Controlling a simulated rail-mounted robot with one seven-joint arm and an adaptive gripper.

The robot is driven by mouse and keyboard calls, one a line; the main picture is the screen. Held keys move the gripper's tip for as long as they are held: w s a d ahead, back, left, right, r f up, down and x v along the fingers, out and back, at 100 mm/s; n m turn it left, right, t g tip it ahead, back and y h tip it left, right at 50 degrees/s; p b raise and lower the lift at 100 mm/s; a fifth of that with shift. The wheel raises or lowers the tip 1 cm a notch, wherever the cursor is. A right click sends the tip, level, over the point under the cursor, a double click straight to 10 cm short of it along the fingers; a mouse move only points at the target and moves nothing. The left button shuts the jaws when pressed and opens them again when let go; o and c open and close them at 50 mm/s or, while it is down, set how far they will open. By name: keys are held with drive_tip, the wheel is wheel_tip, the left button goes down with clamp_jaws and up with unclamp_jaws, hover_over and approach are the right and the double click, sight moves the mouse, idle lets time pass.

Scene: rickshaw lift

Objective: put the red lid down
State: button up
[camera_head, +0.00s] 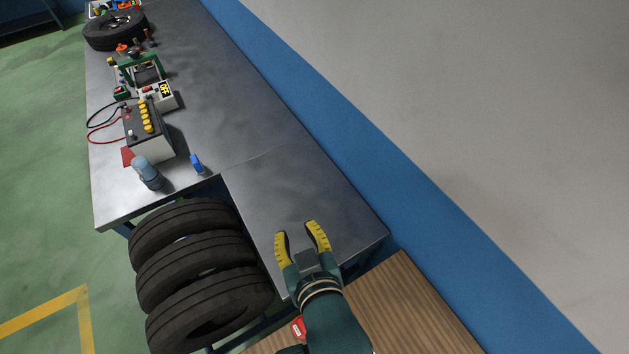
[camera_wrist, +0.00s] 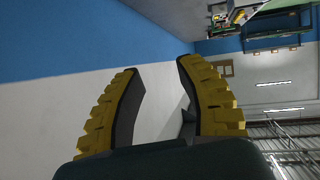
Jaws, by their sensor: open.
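My gripper (camera_head: 298,236) is open over the grey bench (camera_head: 262,196), with its two yellow-and-black fingers apart. In the wrist view my gripper (camera_wrist: 160,78) has nothing between its fingers. No red lid can be made out for certain. A small flat red piece (camera_head: 127,157) shows at the left foot of the battery (camera_head: 152,146), partly hidden by it; I cannot tell whether this is the lid. My gripper is well to the right of it and nearer the bottom of the picture.
A blue-grey bottle (camera_head: 147,172) and a small blue item (camera_head: 196,163) stand by the battery. Several black tyres (camera_head: 190,260) are beside the bench. A meter (camera_head: 160,92) and a green-framed device (camera_head: 138,68) are farther back. The bench's right side is clear. A wooden surface (camera_head: 405,312) is at lower right.

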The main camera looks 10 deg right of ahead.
drive_tip(key=s+d+r+m+t, duration=0.1)
drive_tip(key=r+t, duration=0.3)
drive_tip(key=r, duration=1.1)
drive_tip(key=s+d+r+m+t+h, duration=0.1)
drive_tip(key=r+t, duration=0.4)
drive_tip(key=r, duration=1)
drive_tip(key=shift+s+d+h, duration=0.15)
drive_tip(key=shift+d+h, duration=0.15)
drive_tip(key=shift+d, duration=0.45)
